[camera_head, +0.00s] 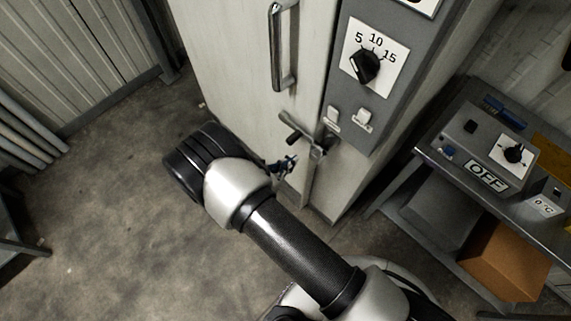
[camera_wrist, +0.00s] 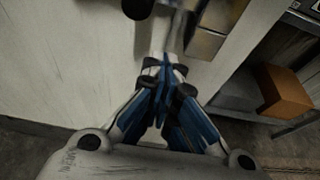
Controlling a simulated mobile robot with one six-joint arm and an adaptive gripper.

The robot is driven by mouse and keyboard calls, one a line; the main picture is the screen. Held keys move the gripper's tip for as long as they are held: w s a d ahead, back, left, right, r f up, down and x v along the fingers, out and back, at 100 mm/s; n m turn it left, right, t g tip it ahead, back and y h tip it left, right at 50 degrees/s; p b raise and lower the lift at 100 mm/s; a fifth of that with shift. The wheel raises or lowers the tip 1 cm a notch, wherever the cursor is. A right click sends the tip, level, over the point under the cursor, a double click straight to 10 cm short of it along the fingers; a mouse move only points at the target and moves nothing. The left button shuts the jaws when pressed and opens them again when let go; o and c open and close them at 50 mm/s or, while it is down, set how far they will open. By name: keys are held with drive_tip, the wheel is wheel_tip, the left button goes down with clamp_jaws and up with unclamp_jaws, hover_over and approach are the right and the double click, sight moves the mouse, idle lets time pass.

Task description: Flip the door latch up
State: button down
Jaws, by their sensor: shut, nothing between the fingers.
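The door latch (camera_head: 304,132) is a metal lever on the pale cabinet door, below the long door handle, with a black knob at its left. A flat metal strip hangs down from its right end. In the wrist view, a black round end (camera_wrist: 137,7), probably the knob, shows at the top edge, and a pale metal strip (camera_wrist: 158,36) stands just beyond the fingertips. My gripper (camera_head: 290,160) has blue and black fingers and is just below the latch. In the wrist view its fingertips (camera_wrist: 166,66) meet with nothing between them. Contact with the strip cannot be told.
The pale cabinet door (camera_head: 235,65) carries a vertical metal handle (camera_head: 278,50). A grey panel (camera_head: 392,60) with a dial is to the right. A metal bench (camera_head: 425,150) with an OFF sign stands at right, an orange box (camera_head: 505,262) beneath it.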

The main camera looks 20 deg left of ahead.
sight(297, 139)
drive_tip(key=b+x, duration=0.1)
drive_tip(key=x, duration=0.5)
wheel_tip(297, 139, up, 4)
drive_tip(key=shift+s+r, duration=0.1)
drive_tip(key=shift+r, duration=0.05)
